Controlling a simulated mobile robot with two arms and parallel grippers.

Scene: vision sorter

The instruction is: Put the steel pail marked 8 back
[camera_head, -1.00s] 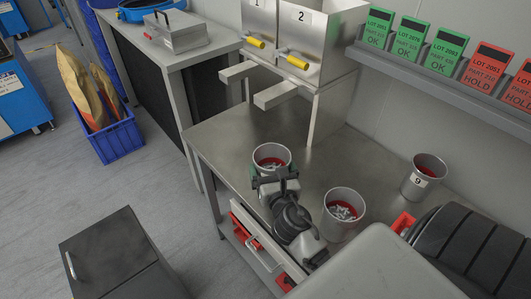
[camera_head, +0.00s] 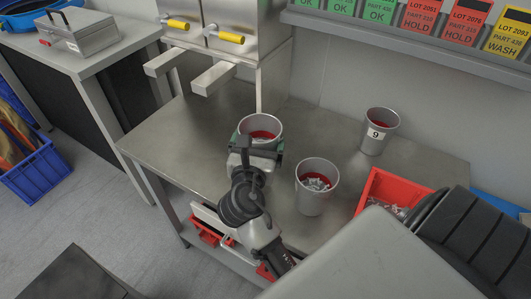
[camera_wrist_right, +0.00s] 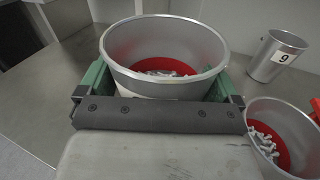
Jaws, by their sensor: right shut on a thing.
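My right gripper (camera_head: 256,152) is shut on a steel pail (camera_head: 262,123) at the middle of the steel bench. The pail is upright, with a red inside. In the right wrist view this pail (camera_wrist_right: 165,45) sits between the green fingers of the gripper (camera_wrist_right: 158,88), with pale metal parts on its red bottom. No number shows on it, and I cannot tell whether it touches the bench. A second pail (camera_head: 312,200) with metal parts stands to its right, with no number visible. A pail marked 9 (camera_head: 368,143) stands farther back. My left gripper is not in view.
A steel dispenser (camera_head: 240,60) with yellow-handled levers stands at the bench's back left. A red bin (camera_head: 374,186) of metal parts lies at the right. Coloured lot cards (camera_head: 420,18) line a wall ledge. The bench (camera_head: 180,130) is bare left of the held pail.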

